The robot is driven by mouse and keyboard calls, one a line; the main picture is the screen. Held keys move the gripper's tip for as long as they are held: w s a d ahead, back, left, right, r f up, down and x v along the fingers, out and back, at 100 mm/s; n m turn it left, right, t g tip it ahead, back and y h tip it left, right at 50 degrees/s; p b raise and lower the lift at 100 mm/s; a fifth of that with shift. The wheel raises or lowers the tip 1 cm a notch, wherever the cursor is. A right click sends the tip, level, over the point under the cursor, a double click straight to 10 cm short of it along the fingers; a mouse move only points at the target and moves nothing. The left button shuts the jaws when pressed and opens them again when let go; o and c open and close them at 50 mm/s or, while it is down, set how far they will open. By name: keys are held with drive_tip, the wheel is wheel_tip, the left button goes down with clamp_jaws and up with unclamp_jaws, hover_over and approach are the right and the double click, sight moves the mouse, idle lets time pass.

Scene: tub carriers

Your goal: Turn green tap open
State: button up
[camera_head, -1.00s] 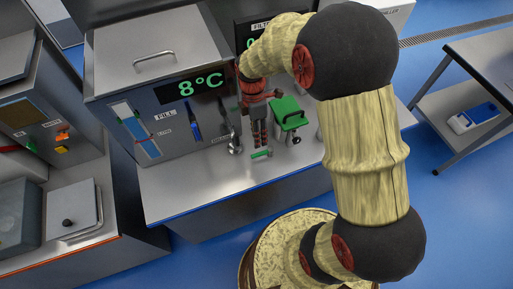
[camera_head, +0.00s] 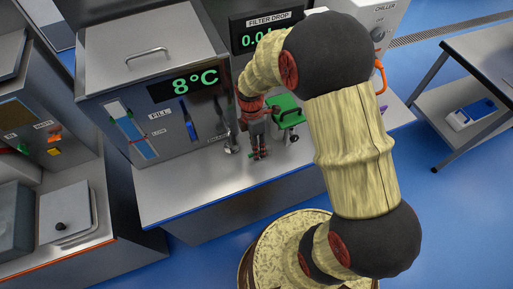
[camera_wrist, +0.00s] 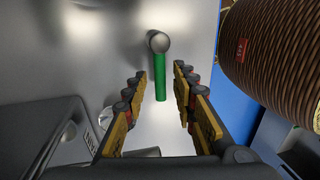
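The green tap handle (camera_wrist: 160,80) shows in the wrist view as a straight green bar. It runs down from a round metal knob (camera_wrist: 159,42). My gripper (camera_wrist: 159,75) is open, with one finger on each side of the handle and a gap to it on both sides. In the head view my gripper (camera_head: 258,155) points down at the metal bench, close to the chrome spout (camera_head: 230,146) of the tank. There the gripper hides most of the green handle.
A steel tank (camera_head: 150,85) with an 8°C display and a blue lever (camera_head: 190,125) stands to the left. A green-topped fixture (camera_head: 288,110) stands just right of my gripper. A brown ribbed cylinder (camera_wrist: 275,55) is at the wrist view's right. The front bench strip (camera_head: 190,185) is clear.

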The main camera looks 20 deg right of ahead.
drive_tip(key=c, duration=0.6)
clamp_jaws()
